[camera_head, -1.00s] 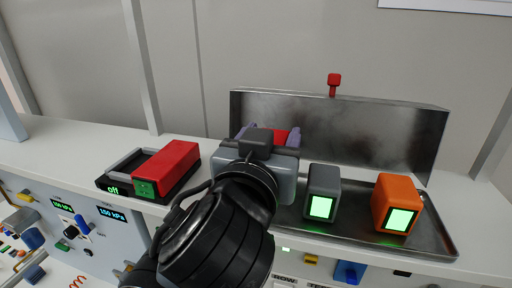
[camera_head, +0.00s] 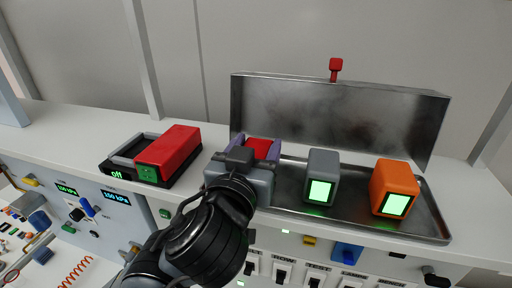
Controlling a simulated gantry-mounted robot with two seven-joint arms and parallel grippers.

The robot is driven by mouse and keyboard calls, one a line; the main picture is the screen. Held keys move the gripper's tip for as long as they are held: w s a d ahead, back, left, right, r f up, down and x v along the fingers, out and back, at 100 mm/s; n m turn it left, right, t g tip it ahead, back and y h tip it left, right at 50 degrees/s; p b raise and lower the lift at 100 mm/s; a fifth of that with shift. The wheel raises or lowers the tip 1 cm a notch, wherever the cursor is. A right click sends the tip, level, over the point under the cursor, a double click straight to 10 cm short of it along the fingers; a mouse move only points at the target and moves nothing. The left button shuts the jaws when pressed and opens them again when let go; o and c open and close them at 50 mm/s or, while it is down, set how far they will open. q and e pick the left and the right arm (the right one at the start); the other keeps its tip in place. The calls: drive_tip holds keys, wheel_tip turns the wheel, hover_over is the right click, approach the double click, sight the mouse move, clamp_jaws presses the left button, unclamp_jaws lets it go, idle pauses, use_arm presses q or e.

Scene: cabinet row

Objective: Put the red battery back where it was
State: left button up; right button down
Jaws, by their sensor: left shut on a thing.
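My left gripper (camera_head: 256,142) comes up from the bottom centre, its purple fingers pointing away from me. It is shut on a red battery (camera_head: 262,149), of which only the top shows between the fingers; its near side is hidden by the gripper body. The battery is at the left end of the metal tray (camera_head: 427,226); I cannot tell whether it touches the tray floor. Left of the gripper, a black dock (camera_head: 112,167) reading "off" has an open grey-framed part and a red block (camera_head: 178,147) with a green front face. My right gripper is not in view.
A grey battery (camera_head: 321,177) and an orange battery (camera_head: 395,187), both with lit green screens, stand in the tray. Its tall metal back (camera_head: 330,120) rises behind, with a red knob (camera_head: 336,68) above. The white shelf (camera_head: 62,126) is clear at far left.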

use_arm(q)
drive_tip(key=shift+f, duration=0.15)
drive_tip(key=o, duration=1.4)
drive_tip(key=shift+o, duration=0.2)
drive_tip(key=shift+r, duration=0.2)
drive_tip(key=b+v, duration=0.3)
drive_tip(key=v, duration=0.9)
drive_tip(key=shift+s+r, duration=0.1)
